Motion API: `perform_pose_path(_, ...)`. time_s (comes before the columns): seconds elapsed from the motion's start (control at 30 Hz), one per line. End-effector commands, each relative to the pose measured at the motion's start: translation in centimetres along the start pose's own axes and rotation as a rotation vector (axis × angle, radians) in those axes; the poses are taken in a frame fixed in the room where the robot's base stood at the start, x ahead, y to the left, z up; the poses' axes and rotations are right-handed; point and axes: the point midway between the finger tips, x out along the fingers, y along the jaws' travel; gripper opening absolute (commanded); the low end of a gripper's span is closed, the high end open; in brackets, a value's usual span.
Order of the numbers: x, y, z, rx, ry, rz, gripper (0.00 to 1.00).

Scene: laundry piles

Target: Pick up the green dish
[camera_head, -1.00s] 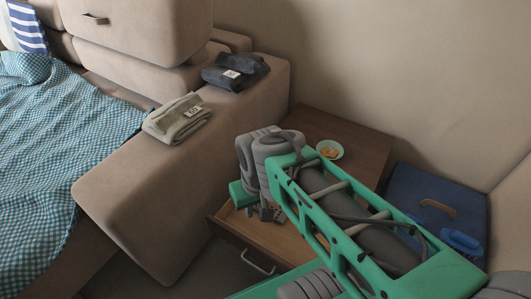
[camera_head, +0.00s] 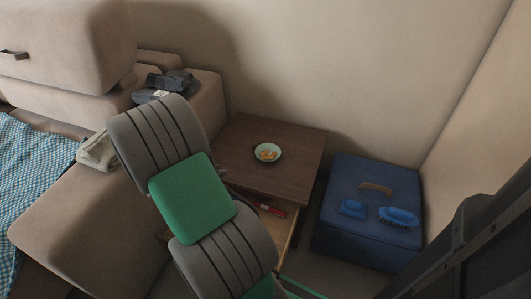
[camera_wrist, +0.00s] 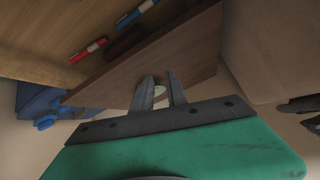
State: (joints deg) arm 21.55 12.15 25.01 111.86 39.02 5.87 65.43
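The green dish (camera_head: 262,147) is a small pale green bowl with orange pieces in it. It sits on the top of the dark brown nightstand (camera_head: 240,168) in the head view. In the head view my gripper is hidden behind my arm.
The nightstand's open drawer (camera_head: 283,238) holds a red item (camera_head: 272,210); the wrist view also shows a blue item (camera_wrist: 135,14). A blue box (camera_head: 345,185) with blue brushes on it stands at the right. The beige sofa (camera_head: 85,215) with folded cloths is at the left.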

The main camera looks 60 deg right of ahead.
Motion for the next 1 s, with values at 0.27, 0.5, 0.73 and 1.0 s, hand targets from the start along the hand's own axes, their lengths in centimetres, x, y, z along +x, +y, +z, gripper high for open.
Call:
perform_pose_path(0.27, 12.2, 8.9, -8.1, 0.451, 0.458, -0.048, 0.18)
perform_pose_path(0.5, 14.9, 9.9, -9.5, 0.496, 0.504, -0.088, 0.18)
perform_pose_path(0.73, 18.2, 10.4, -11.5, 0.498, 0.504, -0.086, 0.18)
perform_pose_path(1.0, 19.7, 10.2, -12.7, 0.491, 0.501, -0.089, 0.18)
